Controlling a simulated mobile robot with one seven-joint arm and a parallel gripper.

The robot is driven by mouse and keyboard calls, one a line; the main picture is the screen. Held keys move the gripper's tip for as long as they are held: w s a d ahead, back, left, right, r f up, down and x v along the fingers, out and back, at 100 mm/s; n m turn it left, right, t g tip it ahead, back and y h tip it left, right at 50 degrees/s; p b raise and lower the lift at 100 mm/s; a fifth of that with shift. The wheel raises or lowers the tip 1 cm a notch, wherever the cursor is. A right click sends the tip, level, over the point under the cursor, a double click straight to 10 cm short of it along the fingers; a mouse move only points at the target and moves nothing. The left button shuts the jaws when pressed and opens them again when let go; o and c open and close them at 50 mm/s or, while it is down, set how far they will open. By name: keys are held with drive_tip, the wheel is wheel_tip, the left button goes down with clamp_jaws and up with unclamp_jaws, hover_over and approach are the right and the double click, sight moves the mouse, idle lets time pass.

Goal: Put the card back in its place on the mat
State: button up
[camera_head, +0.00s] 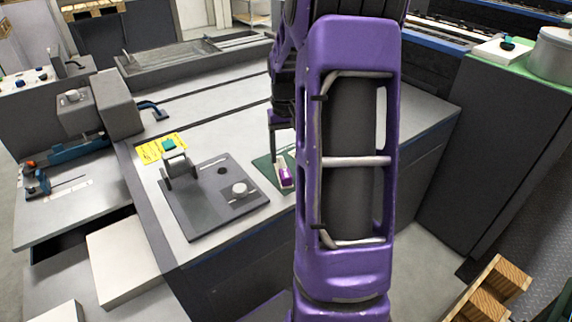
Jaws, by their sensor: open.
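A yellow card (160,149) with dark print lies on the light worktop, at the back left of a grey plate. A small green piece shows over its right edge. A dark green mat (264,168) lies to the right of the grey plate, partly hidden behind my arm. A purple and white item (285,176) is on this mat. My gripper (283,153) hangs pointing down over the mat area, partly hidden by my purple arm. It looks open and apart from the yellow card. I cannot tell its exact height above the mat.
The grey plate (190,216) bears a metal stand and a round white knob (239,189). A blue-handled tool (152,109) lies behind the card. A grey box (116,104) stands at the left. The worktop between the card and my gripper is mostly clear.

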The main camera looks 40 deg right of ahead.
wheel_tip(320, 180, up, 4)
drive_tip(key=shift+r, duration=0.2)
drive_tip(key=shift+a, duration=0.1)
idle(0.4)
